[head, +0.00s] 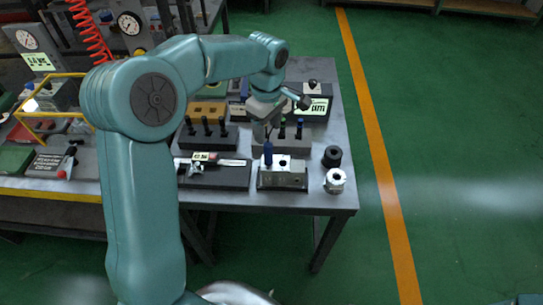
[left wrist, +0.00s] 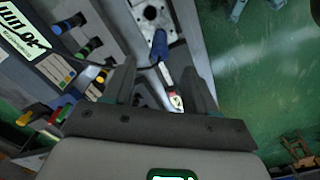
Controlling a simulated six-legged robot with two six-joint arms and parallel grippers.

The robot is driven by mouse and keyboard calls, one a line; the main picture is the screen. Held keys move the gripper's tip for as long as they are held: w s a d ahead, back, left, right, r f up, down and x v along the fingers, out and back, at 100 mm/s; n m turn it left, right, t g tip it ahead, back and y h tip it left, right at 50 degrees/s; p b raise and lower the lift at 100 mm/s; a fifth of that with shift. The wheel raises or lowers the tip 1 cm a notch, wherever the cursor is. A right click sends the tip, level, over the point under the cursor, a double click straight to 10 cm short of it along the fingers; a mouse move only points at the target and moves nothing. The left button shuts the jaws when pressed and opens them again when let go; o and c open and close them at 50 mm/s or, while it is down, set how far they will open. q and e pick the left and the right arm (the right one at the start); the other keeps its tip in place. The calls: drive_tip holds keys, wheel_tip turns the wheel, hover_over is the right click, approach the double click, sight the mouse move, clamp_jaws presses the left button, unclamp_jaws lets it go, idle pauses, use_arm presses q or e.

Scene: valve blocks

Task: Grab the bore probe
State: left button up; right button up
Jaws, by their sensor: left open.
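What looks like the bore probe, a slim tool with a blue handle (head: 268,150), stands upright by the metal valve block (head: 283,178) near the table's front edge. In the left wrist view the blue probe (left wrist: 161,48) shows between the finger lines, with a thin dark cable beside it and a pale, reddish end nearer me. The block (left wrist: 150,14) lies beyond it. My left gripper (head: 267,129) is just above and behind the probe; its open fingers (left wrist: 160,82) have the probe between them in the picture, with no clear contact. My right gripper is out of view.
Behind stand a rack of colour-topped tools (head: 282,143), a rack of black-handled ones (head: 206,136) and a lit display (head: 316,106). A dark block (head: 225,176) is to the left. A black ring (head: 332,157) and silver ring (head: 335,181) stand right, near the table edge.

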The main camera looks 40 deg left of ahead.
sight(267, 145)
use_arm(q)
drive_tip(key=f, duration=0.5)
drive_tip(key=shift+a+f, duration=0.2)
drive_tip(key=shift+f, duration=0.05)
drive_tip(key=shift+s+d+f+p, duration=0.1)
drive_tip(key=shift+d+f+p, duration=0.05)
drive_tip(key=shift+f+p, duration=0.25)
wheel_tip(267, 145, down, 5)
drive_tip(key=shift+d+f+p, duration=0.1)
drive_tip(key=shift+p, duration=0.65)
clamp_jaws()
